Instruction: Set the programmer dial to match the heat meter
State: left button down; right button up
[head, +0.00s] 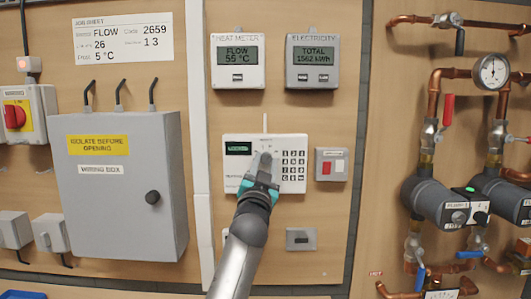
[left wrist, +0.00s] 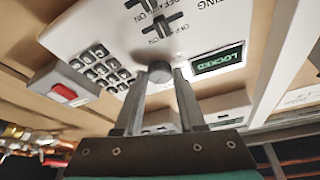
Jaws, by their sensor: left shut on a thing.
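The heat meter (head: 238,78) is a white box on the upper wall, and its display reads FLOW 55 °C. The programmer (head: 232,170) is a white panel below it with a green display, a keypad and a central dial (head: 265,158). My left gripper (head: 263,173) is shut on the dial. In the left wrist view its two fingers (left wrist: 160,82) stand either side of the grey round dial (left wrist: 160,70). The programmer display (left wrist: 217,60) reads LOCKED there. The fingers hide part of the dial's surroundings. My right gripper is not in view.
A job sheet (head: 124,38) hangs upper left, with FLOW, 26, Frost 5 °C and Code 2659 legible. The electricity meter (head: 312,77) is beside the heat meter. A red switch (head: 331,164) sits right of the programmer. A wiring box (head: 120,215) juts out left; pipework (head: 434,95) stands right.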

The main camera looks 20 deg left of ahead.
pick_arm(q)
jog(key=shift+r+m+h+p, duration=0.1)
jog(key=shift+m+h+p, duration=0.3)
jog(key=shift+m+p, duration=0.4)
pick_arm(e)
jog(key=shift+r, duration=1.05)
pick_arm(q)
jog(key=c, duration=0.5)
grip_release()
jog(key=shift+s+f, duration=0.35)
jog(key=shift+s, duration=0.15)
jog(key=b+v, duration=0.2)
jog(key=v, duration=1.2)
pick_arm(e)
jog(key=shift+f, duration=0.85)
pick_arm(q)
jog(key=shift+s+r, duration=0.1)
